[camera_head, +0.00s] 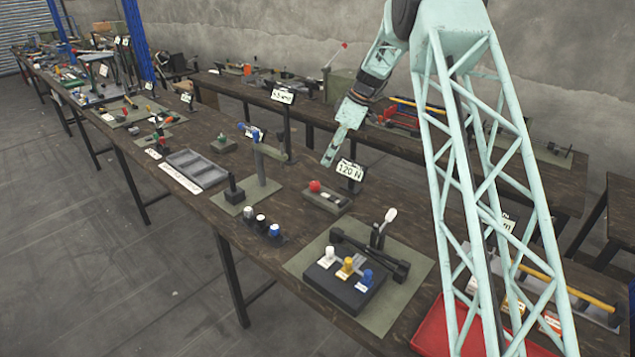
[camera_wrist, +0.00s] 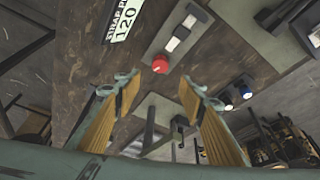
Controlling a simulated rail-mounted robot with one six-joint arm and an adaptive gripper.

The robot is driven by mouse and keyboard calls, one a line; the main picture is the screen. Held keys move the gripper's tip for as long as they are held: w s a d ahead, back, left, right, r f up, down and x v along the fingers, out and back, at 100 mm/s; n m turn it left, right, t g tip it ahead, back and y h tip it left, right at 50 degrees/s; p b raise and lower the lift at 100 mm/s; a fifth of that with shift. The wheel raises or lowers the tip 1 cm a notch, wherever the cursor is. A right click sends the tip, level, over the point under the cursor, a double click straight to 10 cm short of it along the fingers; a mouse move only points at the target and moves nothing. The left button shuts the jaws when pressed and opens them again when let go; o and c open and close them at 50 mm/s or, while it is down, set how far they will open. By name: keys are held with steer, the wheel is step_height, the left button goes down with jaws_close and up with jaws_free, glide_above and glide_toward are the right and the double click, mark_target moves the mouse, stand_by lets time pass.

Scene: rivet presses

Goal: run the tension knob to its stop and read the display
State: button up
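The red knob (camera_head: 315,186) sits at the left end of a low grey block (camera_head: 327,199) on the bench. In the wrist view the red knob (camera_wrist: 160,66) shows just beyond the gap between my fingertips. A white sign (camera_head: 350,170) behind the block reads "120 N". In the wrist view this sign (camera_wrist: 124,20) is cut off, showing "120" below smaller text. My gripper (camera_head: 328,160) hangs above and behind the knob in the head view, apart from it. In the wrist view my gripper (camera_wrist: 159,82) is open and empty. I cannot tell how far the knob is turned.
A press stand (camera_head: 262,165) stands left of the knob. A dark fixture (camera_head: 345,285) with white, yellow and blue knobs stands at the front. A grey compartment tray (camera_head: 195,166) lies farther left.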

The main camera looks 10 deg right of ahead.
mark_target(315, 183)
steer(key=shift+f, duration=0.1)
steer(key=shift+b+x, duration=0.6)
steer(key=shift+x, duration=6.2)
steer(key=shift+c, duration=0.3)
steer(key=c, duration=0.7)
